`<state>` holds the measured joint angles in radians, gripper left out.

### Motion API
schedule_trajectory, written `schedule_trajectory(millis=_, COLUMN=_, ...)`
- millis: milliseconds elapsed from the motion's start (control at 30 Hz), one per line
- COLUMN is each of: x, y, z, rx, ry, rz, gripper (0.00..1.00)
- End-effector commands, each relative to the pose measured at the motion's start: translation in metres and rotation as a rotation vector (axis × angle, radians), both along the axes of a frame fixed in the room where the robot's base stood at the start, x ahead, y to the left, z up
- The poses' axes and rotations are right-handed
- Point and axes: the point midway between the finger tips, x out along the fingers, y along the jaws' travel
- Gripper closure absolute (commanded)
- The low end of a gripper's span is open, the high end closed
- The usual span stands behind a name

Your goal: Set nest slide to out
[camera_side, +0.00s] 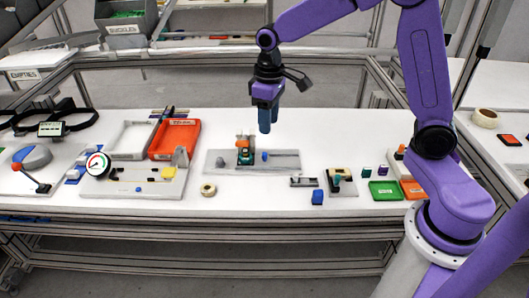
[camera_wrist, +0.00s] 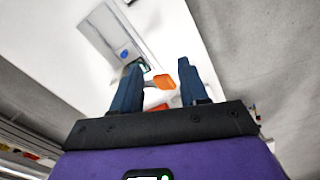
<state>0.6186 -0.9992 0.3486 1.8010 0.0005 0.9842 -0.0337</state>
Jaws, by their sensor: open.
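A light grey fixture plate (camera_side: 222,160) lies on the middle of the white bench. At its left half stands a dark and teal nest block (camera_side: 245,155) with an orange part (camera_side: 242,136) above it. A blue knob (camera_side: 264,155) sits right of the block on a dark slot; I cannot tell which end of the slide is out. My gripper (camera_side: 266,129) hangs above the plate, fingers down, apart from everything. In the wrist view the dark blue fingers (camera_wrist: 158,88) are spread and empty. The orange part (camera_wrist: 163,81) shows between them, and the blue knob (camera_wrist: 122,53) shows beyond the left finger.
To the left stand an orange bin (camera_side: 176,138) and a dial gauge fixture (camera_side: 97,165). Behind the plate the bench is clear.

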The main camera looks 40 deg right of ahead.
Motion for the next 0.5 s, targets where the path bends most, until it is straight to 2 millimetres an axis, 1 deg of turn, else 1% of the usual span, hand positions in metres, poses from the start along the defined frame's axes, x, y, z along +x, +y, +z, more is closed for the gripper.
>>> schedule_trajectory(millis=33, x=0.019, y=-0.011, z=-0.006, rx=-0.002, ry=0.005, rz=-0.047, gripper=0.56)
schedule_trajectory(millis=100, x=0.041, y=-0.026, z=-0.013, rx=-0.003, ry=0.005, rz=-0.103, gripper=0.56)
schedule_trajectory(millis=200, x=0.065, y=-0.047, z=-0.022, rx=-0.003, ry=0.007, rz=-0.171, gripper=0.56)
schedule_trajectory(millis=333, x=0.084, y=-0.067, z=-0.03, rx=-0.002, ry=0.008, rz=-0.23, gripper=0.56)
schedule_trajectory(millis=500, x=0.092, y=-0.077, z=-0.036, rx=-0.003, ry=0.009, rz=-0.258, gripper=0.56)
